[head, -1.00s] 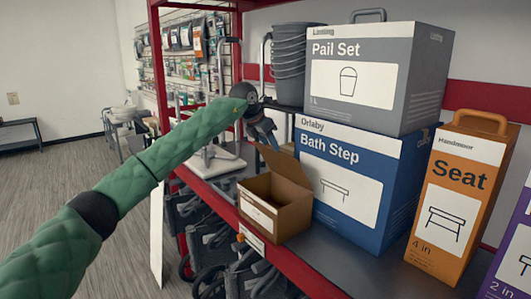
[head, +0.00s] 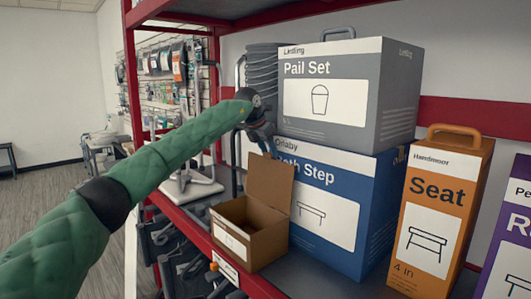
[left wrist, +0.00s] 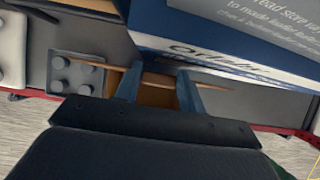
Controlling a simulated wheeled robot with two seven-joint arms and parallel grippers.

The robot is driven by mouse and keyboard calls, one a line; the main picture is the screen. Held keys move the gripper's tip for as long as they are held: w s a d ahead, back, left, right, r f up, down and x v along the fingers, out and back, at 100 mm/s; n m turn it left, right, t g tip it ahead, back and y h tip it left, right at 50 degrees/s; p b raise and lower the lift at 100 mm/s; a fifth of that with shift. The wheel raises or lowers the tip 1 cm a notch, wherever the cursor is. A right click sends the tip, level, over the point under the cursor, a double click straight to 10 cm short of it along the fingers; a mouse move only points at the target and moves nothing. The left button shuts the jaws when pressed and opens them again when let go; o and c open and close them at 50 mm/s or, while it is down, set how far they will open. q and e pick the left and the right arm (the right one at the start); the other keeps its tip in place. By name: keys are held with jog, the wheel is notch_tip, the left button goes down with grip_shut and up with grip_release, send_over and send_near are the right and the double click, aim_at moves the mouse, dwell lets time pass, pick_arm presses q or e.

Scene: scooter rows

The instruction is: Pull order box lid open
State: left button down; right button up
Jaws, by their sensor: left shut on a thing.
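The order box (head: 262,245) is a small open brown carton with a white label, standing near the front edge of the shelf. Its lid (head: 270,184) stands raised at the back of the box, close to the blue Bath Step box. My left gripper (head: 267,148) is at the lid's top edge, shut on it. In the left wrist view the lid (left wrist: 157,80) shows as a thin brown edge between the two blue-grey fingers of the left gripper (left wrist: 158,90). The inside of the box is partly hidden by its walls. My right gripper is out of view.
The blue Bath Step box (head: 345,205) stands right behind the lid, with the grey Pail Set box (head: 395,95) on top. An orange Seat box (head: 440,215) stands to the right. Stacked grey pails (head: 262,75) and a red shelf post (head: 131,90) are near my left arm.

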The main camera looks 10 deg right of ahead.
pick_arm(q)
jog(key=shift+d, duration=0.1)
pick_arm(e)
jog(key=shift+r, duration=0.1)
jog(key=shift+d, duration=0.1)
pick_arm(q)
jog(key=c, duration=0.8)
grip_release()
jog(key=shift+w, duration=0.1)
jog(key=shift+c, duration=0.2)
jog(key=shift+r, duration=0.15)
jog(key=b+v, duration=0.3)
jog(key=v, duration=0.4)
jog(key=shift+r, duration=0.15)
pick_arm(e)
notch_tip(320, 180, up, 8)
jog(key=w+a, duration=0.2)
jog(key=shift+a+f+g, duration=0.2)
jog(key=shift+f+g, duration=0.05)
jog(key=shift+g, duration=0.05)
